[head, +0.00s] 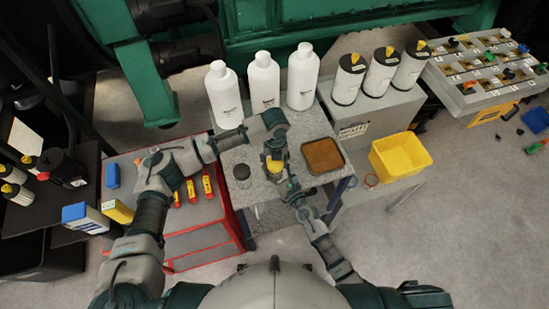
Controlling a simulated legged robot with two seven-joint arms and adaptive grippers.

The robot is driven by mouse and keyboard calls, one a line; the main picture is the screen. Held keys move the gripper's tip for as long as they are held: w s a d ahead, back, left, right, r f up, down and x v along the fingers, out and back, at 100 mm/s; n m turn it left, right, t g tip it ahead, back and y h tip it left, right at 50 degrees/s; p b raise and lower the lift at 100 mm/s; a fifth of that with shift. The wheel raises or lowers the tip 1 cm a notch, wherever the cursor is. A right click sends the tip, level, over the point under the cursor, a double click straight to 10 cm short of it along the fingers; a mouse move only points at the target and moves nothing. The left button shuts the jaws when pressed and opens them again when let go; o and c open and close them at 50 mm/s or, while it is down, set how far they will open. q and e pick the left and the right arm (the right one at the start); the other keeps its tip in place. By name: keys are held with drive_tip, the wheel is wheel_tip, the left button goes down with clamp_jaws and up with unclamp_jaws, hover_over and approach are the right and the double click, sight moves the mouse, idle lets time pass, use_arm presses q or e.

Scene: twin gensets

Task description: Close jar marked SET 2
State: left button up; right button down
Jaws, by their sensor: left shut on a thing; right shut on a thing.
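A small jar with amber contents (274,165) is between my two grippers, over the grey bench top (312,145). My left gripper (275,148) comes down over the jar's top and is shut on what seems to be its lid, mostly hidden by the fingers. My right gripper (288,185) reaches in from the lower right and is shut on the jar's lower part. Another clear jar with a dark lid (242,173) stands on the bench to the left. I cannot read a SET 2 mark on either jar.
A brown-filled tray (323,155) lies right of the held jar. White bottles (263,80) stand behind. A red cart (190,225) with several small red-and-yellow items is to the left.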

use_arm(q)
drive_tip(key=m, duration=0.3)
drive_tip(key=shift+a, duration=0.25)
drive_tip(key=m, duration=0.5)
drive_tip(key=shift+a, duration=0.4)
drive_tip(key=m, duration=0.3)
drive_tip(key=shift+a, duration=0.25)
drive_tip(key=shift+d+m, duration=0.1)
drive_tip(key=shift+m, duration=0.6)
drive_tip(key=shift+o, duration=0.2)
drive_tip(key=shift+w+d, duration=0.1)
drive_tip(key=shift+d, duration=0.1)
drive_tip(key=o, duration=0.7)
drive_tip(key=shift+d, duration=0.1)
